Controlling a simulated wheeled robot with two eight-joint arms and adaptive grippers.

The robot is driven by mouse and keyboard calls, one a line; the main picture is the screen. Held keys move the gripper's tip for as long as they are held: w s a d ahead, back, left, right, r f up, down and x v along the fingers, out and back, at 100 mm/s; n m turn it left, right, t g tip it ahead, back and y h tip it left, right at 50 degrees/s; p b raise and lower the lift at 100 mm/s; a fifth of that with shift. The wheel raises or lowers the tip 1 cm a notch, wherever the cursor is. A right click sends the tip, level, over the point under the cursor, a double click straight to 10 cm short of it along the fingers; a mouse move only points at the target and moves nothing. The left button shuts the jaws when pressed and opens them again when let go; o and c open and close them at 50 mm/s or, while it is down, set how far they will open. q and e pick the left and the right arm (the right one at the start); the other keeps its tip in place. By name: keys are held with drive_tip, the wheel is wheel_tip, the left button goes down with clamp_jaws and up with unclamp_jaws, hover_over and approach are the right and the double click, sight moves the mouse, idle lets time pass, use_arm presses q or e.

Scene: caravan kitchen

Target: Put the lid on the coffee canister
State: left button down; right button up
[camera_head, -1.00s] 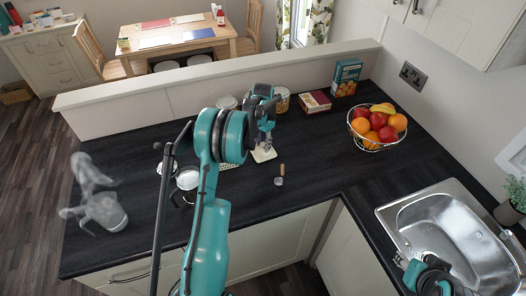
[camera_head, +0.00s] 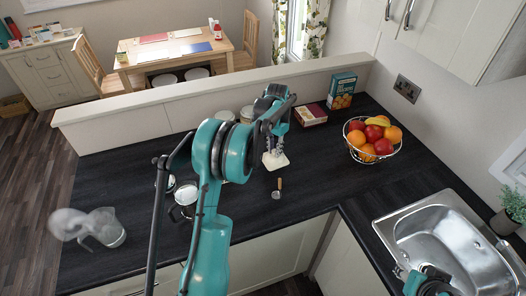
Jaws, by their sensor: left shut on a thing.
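My left gripper (camera_head: 273,143) is over the middle of the dark counter, fingers pointing down. It is shut on a pale, squarish flat piece (camera_head: 276,160), which looks like the lid. Pale-topped canisters (camera_head: 222,115) (camera_head: 247,113) stand at the back by the low wall, partly hidden by my left arm. I cannot tell which is the coffee canister; another jar spot is hidden behind my gripper. Part of my right arm shows at the bottom right, by the sink; its fingers are not clear.
A wire fruit bowl (camera_head: 372,150), a red-brown box (camera_head: 311,115) and a teal box (camera_head: 341,91) stand at the back right. A small scoop (camera_head: 277,190) lies in front. A glass pot (camera_head: 185,196) and a blurred grey kettle-like object (camera_head: 100,228) are left. The sink (camera_head: 447,240) is right.

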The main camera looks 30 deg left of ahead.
use_arm(q)
drive_tip(key=d+r, duration=0.2)
drive_tip(key=d, duration=0.2)
drive_tip(key=shift+w+d+r, duration=0.15)
drive_tip(key=shift+r, duration=0.25)
drive_tip(key=shift+d+r+p, duration=0.1)
drive_tip(key=shift+r+p, duration=0.2)
drive_tip(key=shift+p, duration=0.05)
drive_tip(key=s+a+r+n+p, duration=0.2)
drive_tip(key=s+a+r+p, duration=0.25)
drive_tip(key=a, duration=0.35)
drive_tip(key=s+a+r+n+p, duration=0.1)
drive_tip(key=s+a+r+p, duration=0.35)
drive_tip(key=a, duration=0.35)
drive_tip(key=s+a+r+n+p, duration=0.2)
drive_tip(key=s+a+r+p, duration=0.1)
drive_tip(key=a+p, duration=0.35)
drive_tip(key=shift+a+f+b, duration=0.2)
drive_tip(key=shift+f+b, duration=0.75)
drive_tip(key=shift+f, duration=0.35)
drive_tip(key=shift+a+f+b, duration=0.15)
drive_tip(key=shift+f+b, duration=0.75)
drive_tip(key=shift+f, duration=0.4)
drive_tip(key=shift+b, duration=0.35)
drive_tip(key=shift+f+b, duration=0.5)
drive_tip(key=shift+f, duration=0.05)
